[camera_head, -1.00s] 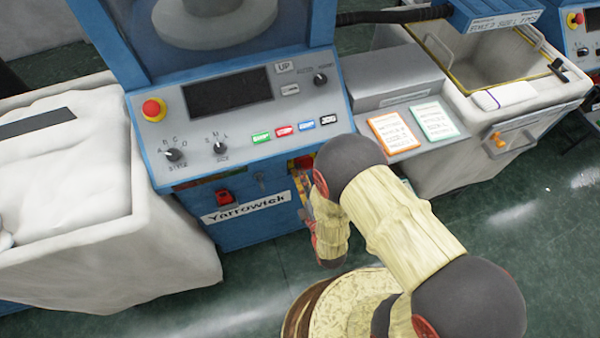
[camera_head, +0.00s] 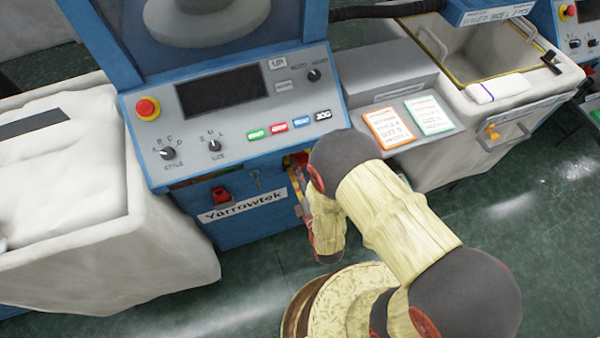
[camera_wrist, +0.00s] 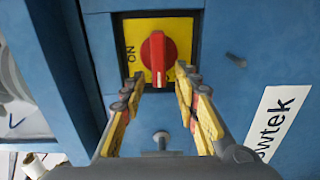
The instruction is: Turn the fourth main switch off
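A red rotary switch (camera_wrist: 158,58) sits on a square yellow plate (camera_wrist: 181,27) set into the blue machine front. The plate has "ON", turned sideways, left of the knob. The knob's long handle runs up and down in the wrist view, with a white mark at its lower end. My gripper (camera_wrist: 158,85) is open and empty. Its fingertips are either side of the knob's lower end; whether they touch it I cannot tell. In the head view my arm hides most of the gripper and this switch.
The knitting machine's sloped panel (camera_head: 240,108) carries a red emergency button (camera_head: 147,108), dials and several coloured buttons. A "Yarrowtek" label (camera_head: 243,205) and a red socket-like part (camera_head: 220,195) are on its front. A white bin (camera_head: 75,240) stands left; a bolt (camera_wrist: 160,137) protrudes below the switch.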

